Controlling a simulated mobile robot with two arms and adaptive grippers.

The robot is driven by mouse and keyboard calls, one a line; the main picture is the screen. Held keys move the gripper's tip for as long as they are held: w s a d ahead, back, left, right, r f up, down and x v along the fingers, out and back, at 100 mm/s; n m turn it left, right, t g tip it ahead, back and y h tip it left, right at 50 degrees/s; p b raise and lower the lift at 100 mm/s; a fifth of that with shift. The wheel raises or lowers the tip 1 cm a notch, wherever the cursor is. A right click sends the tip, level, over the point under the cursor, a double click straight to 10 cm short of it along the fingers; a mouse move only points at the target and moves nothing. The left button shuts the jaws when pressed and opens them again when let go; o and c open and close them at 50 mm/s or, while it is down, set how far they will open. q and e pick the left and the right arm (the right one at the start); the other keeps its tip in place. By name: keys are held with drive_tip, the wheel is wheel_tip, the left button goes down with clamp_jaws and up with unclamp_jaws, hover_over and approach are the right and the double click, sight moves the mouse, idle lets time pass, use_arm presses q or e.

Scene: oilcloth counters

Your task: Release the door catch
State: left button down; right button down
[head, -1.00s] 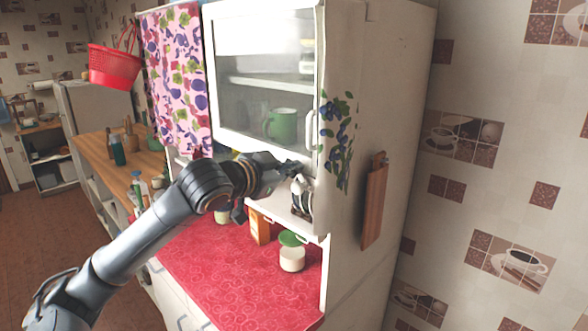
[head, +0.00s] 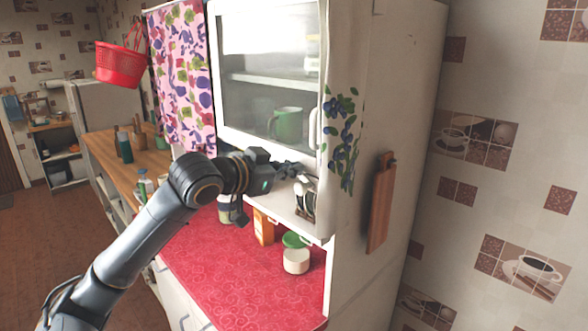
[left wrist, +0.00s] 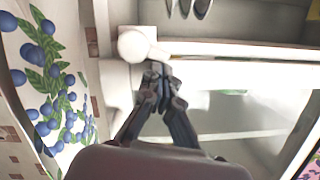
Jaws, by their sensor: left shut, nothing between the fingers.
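The glass cabinet door (head: 262,139) has a white frame and stands closed. A white upright handle (head: 314,128) is at its right edge. In the left wrist view a rounded white fitting (left wrist: 133,46) sits by the door's edge; I cannot tell if it is the catch or the handle's end. My left gripper (head: 297,170) is just below the door's lower right corner. In the left wrist view its fingertips (left wrist: 158,72) are together, empty and right beside the fitting; contact is unclear. My right gripper is not in view.
A dark-and-white object (head: 305,197) stands under the gripper. A white canister (head: 296,262) and an orange box (head: 263,227) stand below on the red counter (head: 225,275).

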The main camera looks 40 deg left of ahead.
use_arm(q)
drive_tip(key=shift+a+f+n+h, duration=0.3)
drive_tip(key=shift+a+n, duration=0.05)
drive_tip(key=shift+n, duration=0.45)
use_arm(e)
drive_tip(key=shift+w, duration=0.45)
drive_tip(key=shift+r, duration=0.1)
